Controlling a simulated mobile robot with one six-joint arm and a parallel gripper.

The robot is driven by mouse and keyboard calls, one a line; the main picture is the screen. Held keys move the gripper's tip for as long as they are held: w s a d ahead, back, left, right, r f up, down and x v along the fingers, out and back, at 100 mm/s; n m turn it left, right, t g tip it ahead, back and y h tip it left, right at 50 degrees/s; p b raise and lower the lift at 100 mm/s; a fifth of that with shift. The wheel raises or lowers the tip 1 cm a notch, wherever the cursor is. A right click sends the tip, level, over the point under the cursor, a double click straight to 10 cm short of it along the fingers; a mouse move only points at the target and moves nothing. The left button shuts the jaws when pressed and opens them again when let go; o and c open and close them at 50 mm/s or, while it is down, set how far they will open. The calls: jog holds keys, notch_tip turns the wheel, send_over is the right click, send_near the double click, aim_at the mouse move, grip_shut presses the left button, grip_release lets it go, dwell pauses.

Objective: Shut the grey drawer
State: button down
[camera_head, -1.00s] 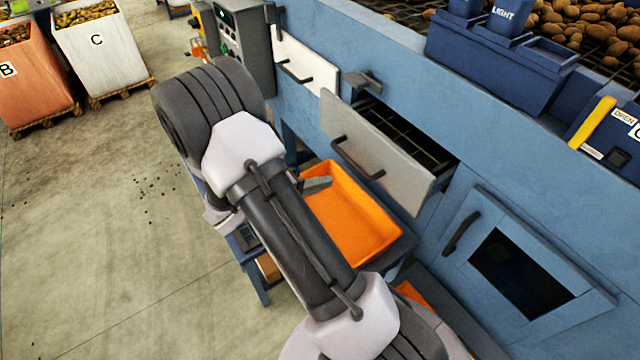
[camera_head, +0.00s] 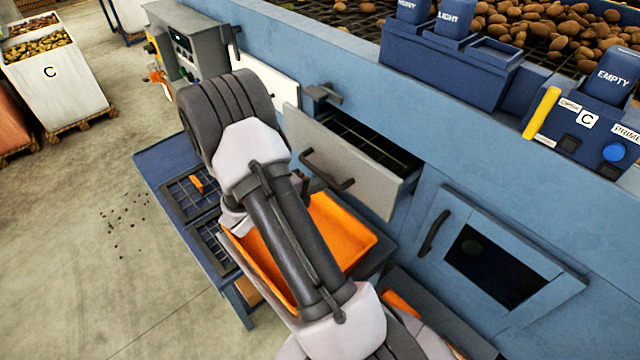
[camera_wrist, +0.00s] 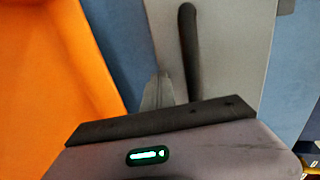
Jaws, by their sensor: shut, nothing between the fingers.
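The grey drawer (camera_head: 342,150) stands open from the blue machine, its dark mesh inside showing behind the front. Its black bar handle (camera_head: 328,170) is on the front face. In the wrist view the grey drawer front (camera_wrist: 238,55) fills the upper right, with the black handle (camera_wrist: 188,45) running down it. My gripper (camera_wrist: 160,90) is shut and empty. Its fingertips show just left of the handle's lower end, in front of the drawer face; I cannot tell whether they touch. In the head view my arm mostly hides the gripper.
An orange tray (camera_head: 345,228) lies below the drawer, beside my arm; it also fills the left of the wrist view (camera_wrist: 50,70). A white drawer (camera_head: 275,82) is left of the grey one. A blue door with a dark window (camera_head: 566,292) is at right. Open floor lies left.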

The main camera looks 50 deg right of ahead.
jog(key=d, duration=0.8)
jog(key=shift+s+d, duration=0.3)
jog(key=shift+s, duration=0.15)
jog(key=shift+r, duration=0.15)
